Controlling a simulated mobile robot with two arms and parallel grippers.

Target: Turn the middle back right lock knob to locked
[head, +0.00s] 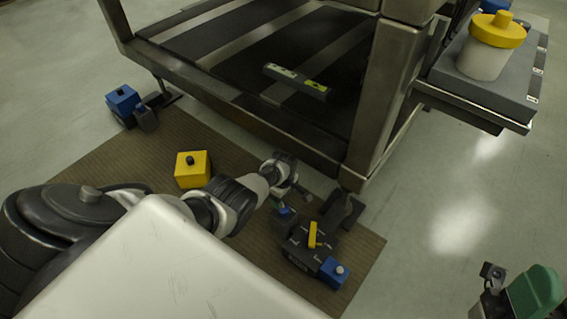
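A yellow lever-like knob (313,235) sits on a dark block (296,246) with small pale labels, low on the brown mat below the frame's corner post. I cannot read the labels or tell whether this is the middle back right knob. My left gripper (288,192) reaches in from the left and is just above and left of this block, apart from the yellow knob as far as I can see. Its fingers are small and dark, so its opening is unclear. My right gripper cannot be made out; a dark and green part shows at the lower right edge.
A metal frame (240,113) with a dark striped deck stands over the mat (345,283). A blue box (333,272) adjoins the dark block. A yellow box (192,169) and another blue box (122,99) lie left. A side shelf (440,73) holds a yellow-lidded white container (484,62).

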